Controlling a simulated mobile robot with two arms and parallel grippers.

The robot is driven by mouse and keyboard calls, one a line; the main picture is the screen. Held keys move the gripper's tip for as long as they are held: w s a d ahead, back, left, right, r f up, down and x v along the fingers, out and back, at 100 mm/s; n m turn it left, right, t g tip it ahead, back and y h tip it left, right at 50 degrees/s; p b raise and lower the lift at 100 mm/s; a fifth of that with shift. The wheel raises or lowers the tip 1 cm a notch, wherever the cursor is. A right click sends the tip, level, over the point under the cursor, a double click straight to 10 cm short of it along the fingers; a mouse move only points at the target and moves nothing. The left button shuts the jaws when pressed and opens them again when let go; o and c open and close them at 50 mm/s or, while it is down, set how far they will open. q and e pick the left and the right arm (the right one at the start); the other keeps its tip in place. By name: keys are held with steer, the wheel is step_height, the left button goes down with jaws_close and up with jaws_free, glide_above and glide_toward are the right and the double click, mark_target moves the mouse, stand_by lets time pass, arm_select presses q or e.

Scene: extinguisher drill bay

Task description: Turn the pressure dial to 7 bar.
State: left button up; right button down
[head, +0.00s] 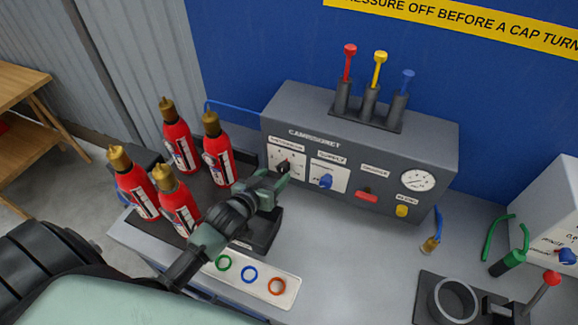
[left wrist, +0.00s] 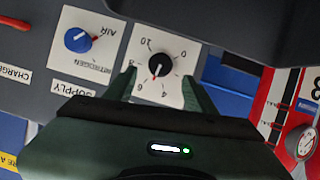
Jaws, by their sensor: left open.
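The pressure dial (head: 283,165) is a black knob on a white numbered plate, at the left end of the grey panel's front. In the left wrist view the dial (left wrist: 160,64) shows rotated, with a scale running from 0 to 10. Its white pointer mark looks directed towards the lower numbers side near 4 to 6; the exact reading is too small to tell. My left gripper (head: 280,178) is open in front of the dial, partly covering its plate. In the left wrist view the fingers (left wrist: 162,88) stand on either side of the dial, apart from it. My right gripper is not seen.
A blue supply knob (head: 326,181) sits right of the dial, then a red switch (head: 367,196) and a round gauge (head: 418,180). Several red extinguishers (head: 180,210) stand left of my arm. A white tray with coloured rings (head: 290,297) lies on the bench below.

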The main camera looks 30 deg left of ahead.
mark_target(281, 170)
arm_select(q)
steer(key=x, duration=0.5)
steer(key=shift+w+p, duration=0.2)
steer(key=shift+p, duration=0.2)
steer(key=shift+f, duration=0.1)
jaws_close()
